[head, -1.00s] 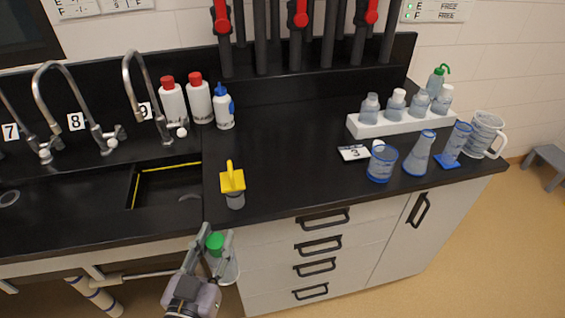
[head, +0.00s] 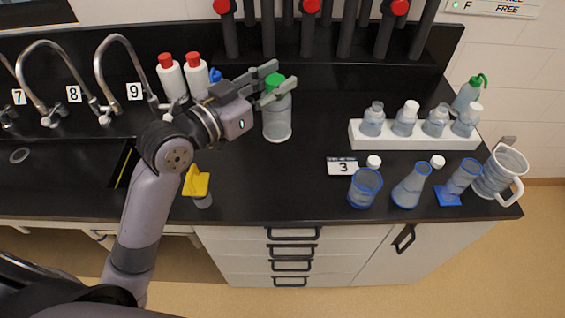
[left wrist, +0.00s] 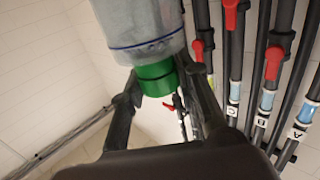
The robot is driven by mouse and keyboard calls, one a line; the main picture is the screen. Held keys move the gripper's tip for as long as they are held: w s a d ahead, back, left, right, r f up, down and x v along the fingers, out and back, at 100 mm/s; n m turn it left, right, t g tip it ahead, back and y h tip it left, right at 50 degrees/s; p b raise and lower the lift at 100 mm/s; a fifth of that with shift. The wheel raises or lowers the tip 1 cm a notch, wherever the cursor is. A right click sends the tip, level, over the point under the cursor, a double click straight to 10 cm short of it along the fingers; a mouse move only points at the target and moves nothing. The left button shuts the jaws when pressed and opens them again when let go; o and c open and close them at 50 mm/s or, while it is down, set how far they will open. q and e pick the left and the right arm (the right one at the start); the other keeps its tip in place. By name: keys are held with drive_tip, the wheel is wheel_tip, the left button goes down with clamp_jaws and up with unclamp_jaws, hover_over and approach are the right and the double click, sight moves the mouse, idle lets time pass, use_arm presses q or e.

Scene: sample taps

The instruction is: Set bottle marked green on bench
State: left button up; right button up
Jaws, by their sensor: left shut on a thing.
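The bottle marked green (head: 277,122) is clear, with a green cap, and is upright over the middle of the black bench (head: 265,185). My left gripper (head: 271,88) reaches in from the left and is shut on this bottle at its cap and neck. I cannot tell whether the bottle's base touches the bench or is just above it. In the left wrist view the green cap (left wrist: 155,80) is between the fingers, with the clear body (left wrist: 140,25) beyond it. My right gripper is not in view.
White bottles with red caps (head: 171,78) and a blue-capped bottle (head: 215,75) stand behind my arm. A yellow-topped item (head: 196,181) stands near the front edge. At right are a white rack (head: 415,141) of bottles, a number 3 card (head: 342,168) and blue-rimmed glassware (head: 365,188).

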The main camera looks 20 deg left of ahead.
sight(274, 137)
use_arm(q)
drive_tip(key=f, duration=0.4)
drive_tip(key=f+b, duration=0.1)
drive_tip(key=f, duration=0.9)
drive_tip(key=shift+s+a, duration=0.15)
drive_tip(key=shift+s, duration=0.1)
wheel_tip(274, 137, down, 5)
drive_tip(key=shift+r+b, duration=0.1)
drive_tip(key=shift+b, duration=0.65)
drive_tip(key=shift+f, duration=0.25)
drive_tip(key=o, duration=1.1)
drive_tip(key=shift+r, duration=0.1)
drive_tip(key=shift+o, duration=0.2)
